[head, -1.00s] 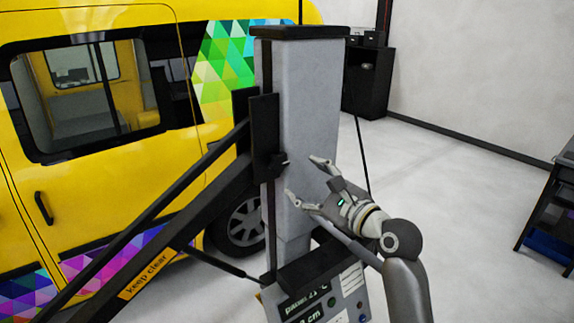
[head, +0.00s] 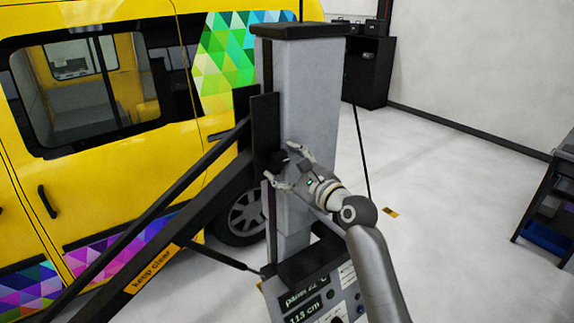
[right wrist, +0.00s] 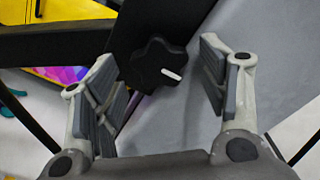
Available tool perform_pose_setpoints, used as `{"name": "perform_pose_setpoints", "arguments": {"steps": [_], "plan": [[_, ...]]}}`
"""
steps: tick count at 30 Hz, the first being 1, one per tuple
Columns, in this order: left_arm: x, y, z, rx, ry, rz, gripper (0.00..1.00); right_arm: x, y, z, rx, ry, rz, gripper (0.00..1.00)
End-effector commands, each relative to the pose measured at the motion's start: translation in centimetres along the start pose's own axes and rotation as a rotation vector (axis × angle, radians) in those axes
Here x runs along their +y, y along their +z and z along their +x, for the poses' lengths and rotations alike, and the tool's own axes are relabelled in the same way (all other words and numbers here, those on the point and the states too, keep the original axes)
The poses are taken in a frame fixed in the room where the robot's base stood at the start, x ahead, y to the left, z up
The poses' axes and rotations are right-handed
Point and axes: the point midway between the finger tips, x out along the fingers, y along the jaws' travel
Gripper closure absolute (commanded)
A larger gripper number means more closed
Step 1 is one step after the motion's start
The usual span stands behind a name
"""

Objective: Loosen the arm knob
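The arm knob (right wrist: 158,65) is a black lobed knob with a white mark, on the black bracket of the grey column. In the right wrist view it lies between and just beyond my open right fingers (right wrist: 160,85), with no contact visible. In the head view the knob (head: 279,158) sits beside the fingertips of my right gripper (head: 283,164), which reaches in from the right. My left gripper is not in view.
The grey column (head: 305,110) stands in front of a yellow van (head: 100,180). A black arm with a "keep clear" label (head: 155,268) slopes down left from the bracket. A display panel (head: 308,300) is below. A dark cart (head: 550,210) stands far right.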

Motion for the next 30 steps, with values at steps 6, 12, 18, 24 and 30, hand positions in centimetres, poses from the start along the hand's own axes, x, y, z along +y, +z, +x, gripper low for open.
{"name": "perform_pose_setpoints", "arguments": {"steps": [6, 12, 18, 24, 30], "plan": [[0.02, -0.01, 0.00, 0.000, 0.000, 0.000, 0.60, 0.00, 0.00, -0.02, 0.000, 0.000, 0.000, 0.61], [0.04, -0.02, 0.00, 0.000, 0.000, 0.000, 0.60, 0.00, -0.01, -0.02, 0.000, 0.000, -0.001, 0.79], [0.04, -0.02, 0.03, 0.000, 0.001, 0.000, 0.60, 0.00, -0.03, -0.03, 0.001, 0.001, -0.026, 0.79], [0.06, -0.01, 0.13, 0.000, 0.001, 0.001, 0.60, 0.01, -0.06, -0.03, 0.001, 0.001, -0.121, 0.79], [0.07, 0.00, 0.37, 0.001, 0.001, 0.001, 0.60, -0.02, -0.11, -0.04, 0.002, 0.002, -0.282, 0.79]]}}
